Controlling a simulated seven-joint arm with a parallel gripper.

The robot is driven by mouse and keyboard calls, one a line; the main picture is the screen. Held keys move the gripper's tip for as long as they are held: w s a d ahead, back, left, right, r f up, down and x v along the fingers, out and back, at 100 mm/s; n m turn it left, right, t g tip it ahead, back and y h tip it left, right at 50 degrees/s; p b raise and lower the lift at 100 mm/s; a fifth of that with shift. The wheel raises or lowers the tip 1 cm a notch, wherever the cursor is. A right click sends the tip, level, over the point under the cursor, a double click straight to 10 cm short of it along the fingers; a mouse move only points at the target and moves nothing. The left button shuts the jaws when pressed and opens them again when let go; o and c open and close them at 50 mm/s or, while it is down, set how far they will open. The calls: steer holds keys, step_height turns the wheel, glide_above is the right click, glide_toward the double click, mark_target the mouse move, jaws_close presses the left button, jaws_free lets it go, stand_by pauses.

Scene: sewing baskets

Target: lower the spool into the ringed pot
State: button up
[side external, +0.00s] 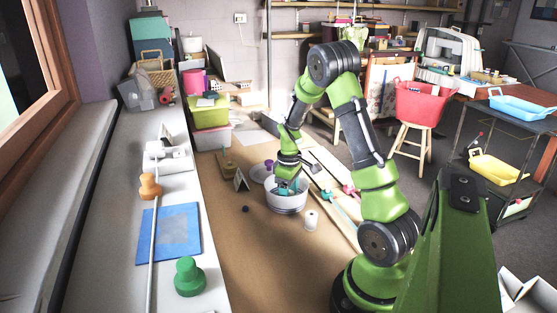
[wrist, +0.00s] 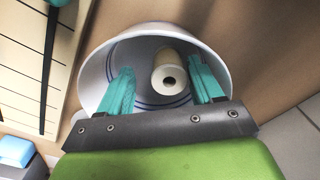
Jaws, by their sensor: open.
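The ringed pot (side external: 287,204) is a pale, wide-mouthed pot standing on the brown tabletop under my arm. In the wrist view, blue rings show on its inside below the pale rim (wrist: 95,72). A cream spool (wrist: 165,59) is inside the pot, its holed end facing the camera; I cannot tell whether it stands or leans. My gripper (wrist: 165,86) has its teal fingers open, reaching into the pot on either side of the spool with gaps visible. In the side view, my gripper (side external: 287,186) is at the pot's mouth, and the spool inside is hidden.
A pale spool-like cylinder (side external: 311,219) stands on the table right of the pot. A small dark object (side external: 245,209) and a folded card (side external: 241,181) are to its left. Long pale boards (side external: 333,170) lie to the right. The brown tabletop in front is largely clear.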

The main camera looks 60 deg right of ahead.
step_height(320, 180, up, 16)
steer(key=s+a+r+m+t+y, duration=0.1)
steer(key=s+a+r+m+t, duration=0.1)
steer(key=a, duration=1.2)
steer(key=s+a+r+m+t+y, duration=0.1)
steer(key=s+a+r+t, duration=0.3)
steer(key=a, duration=1.1)
steer(key=shift+s+r+m+t, duration=0.3)
steer(key=shift+m+t, duration=0.2)
steer(key=shift+t, duration=0.1)
